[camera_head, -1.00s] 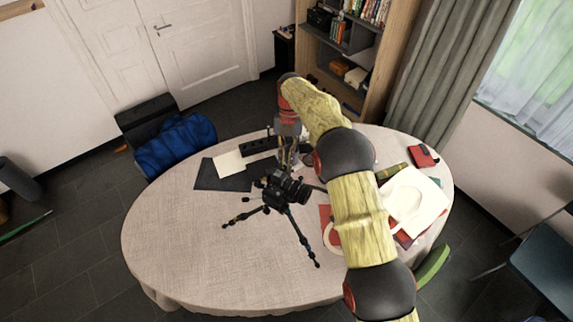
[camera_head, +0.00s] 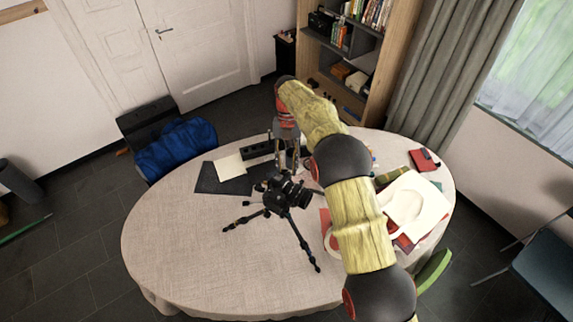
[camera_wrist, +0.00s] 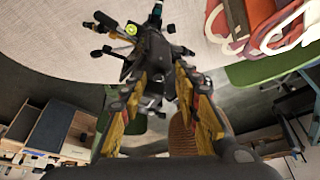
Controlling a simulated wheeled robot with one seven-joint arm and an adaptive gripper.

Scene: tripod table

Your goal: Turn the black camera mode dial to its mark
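The black camera (camera_head: 285,191) stands on a small black tripod (camera_head: 301,238) on the table. It also shows in the wrist view (camera_wrist: 150,48), beyond and between my fingers. My gripper (camera_head: 289,170) points down just above and behind the camera in the head view. In the wrist view, the two fingers of my gripper (camera_wrist: 160,74) are spread apart, with dark camera parts showing between them. The mode dial cannot be clearly made out in either view. I cannot tell whether the fingertips touch the camera.
The oval table (camera_head: 190,260) is clear at the front left. A dark mat (camera_head: 222,181) with a pale sheet (camera_head: 230,164) lies behind the camera. A black power strip (camera_head: 257,150) lies near the back edge. A white sheet (camera_head: 428,208) and red items lie at the right.

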